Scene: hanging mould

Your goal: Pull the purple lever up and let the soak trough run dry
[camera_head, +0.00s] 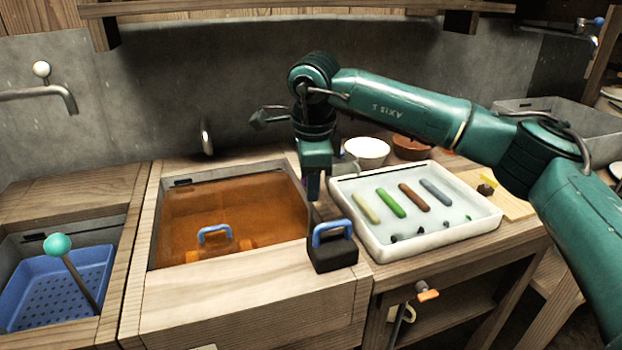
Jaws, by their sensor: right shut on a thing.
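The soak trough (165,215) is a wooden-rimmed basin left of centre, holding orange-brown liquid. My right gripper (314,182) points down at the trough's right rear corner and is shut on the purple lever (313,188). Only a small bit of purple shows there; the gripper hides most of the lever, so its angle cannot be told. My left gripper is not in view.
A blue-handled object (214,232) sits partly under the liquid. A black block with a blue handle (333,252) stands on the trough's right front rim. A white tray (372,243) with coloured bars lies to the right. A teal-knobbed lever (58,246) stands over the left basin's blue tray (45,297).

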